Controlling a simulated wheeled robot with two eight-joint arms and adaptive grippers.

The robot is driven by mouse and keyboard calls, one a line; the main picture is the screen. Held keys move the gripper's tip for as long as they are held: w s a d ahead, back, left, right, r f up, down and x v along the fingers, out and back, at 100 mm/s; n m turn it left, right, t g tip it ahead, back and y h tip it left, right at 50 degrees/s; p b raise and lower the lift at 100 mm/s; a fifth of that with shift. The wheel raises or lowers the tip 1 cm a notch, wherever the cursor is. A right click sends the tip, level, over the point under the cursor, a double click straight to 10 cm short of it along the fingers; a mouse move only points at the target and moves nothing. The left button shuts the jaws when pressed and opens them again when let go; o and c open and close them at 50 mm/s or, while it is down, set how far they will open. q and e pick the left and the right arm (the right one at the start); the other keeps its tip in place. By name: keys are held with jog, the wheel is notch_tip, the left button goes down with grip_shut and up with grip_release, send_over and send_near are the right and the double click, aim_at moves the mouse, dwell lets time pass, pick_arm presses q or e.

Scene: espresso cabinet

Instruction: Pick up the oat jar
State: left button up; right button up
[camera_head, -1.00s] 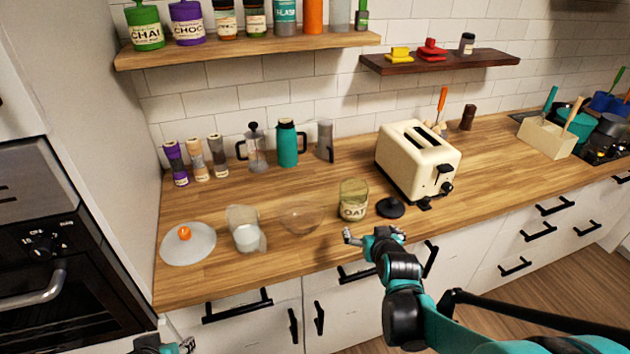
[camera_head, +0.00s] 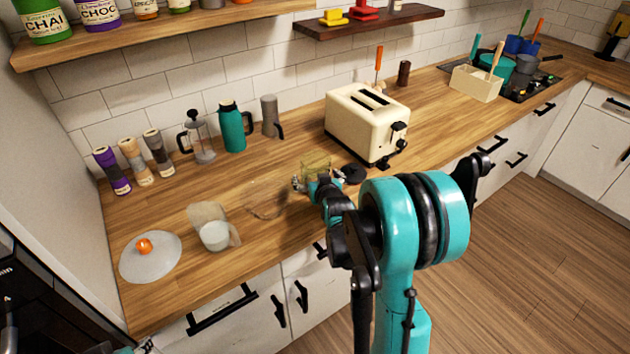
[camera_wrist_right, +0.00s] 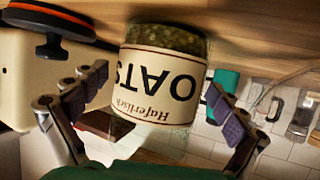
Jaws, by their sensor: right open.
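The oat jar (camera_head: 316,162) stands on the wooden counter in front of the toaster. My right gripper mostly hides it in the head view. In the wrist view, which is upside down, the jar (camera_wrist_right: 158,80) shows its cream OATS label and sits between the two fingers. My right gripper (camera_head: 309,184) is open around the jar; in the wrist view gaps show between the jar and both finger pads (camera_wrist_right: 160,92). Of my left gripper, only a small piece (camera_head: 143,347) shows at the bottom left edge, too little to read its jaws.
A black lid (camera_head: 354,173) lies right of the jar, near the cream toaster (camera_head: 366,122). A clear bowl (camera_head: 266,200) is close on the left.

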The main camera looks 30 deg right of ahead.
jog(key=shift+w+d+f, duration=0.1)
jog(key=shift+w+f, duration=0.05)
jog(key=shift+w, duration=0.2)
jog(key=shift+s, duration=0.1)
jog(key=c, duration=1.6)
jog(key=shift+o, duration=0.2)
jog(key=shift+r, duration=0.2)
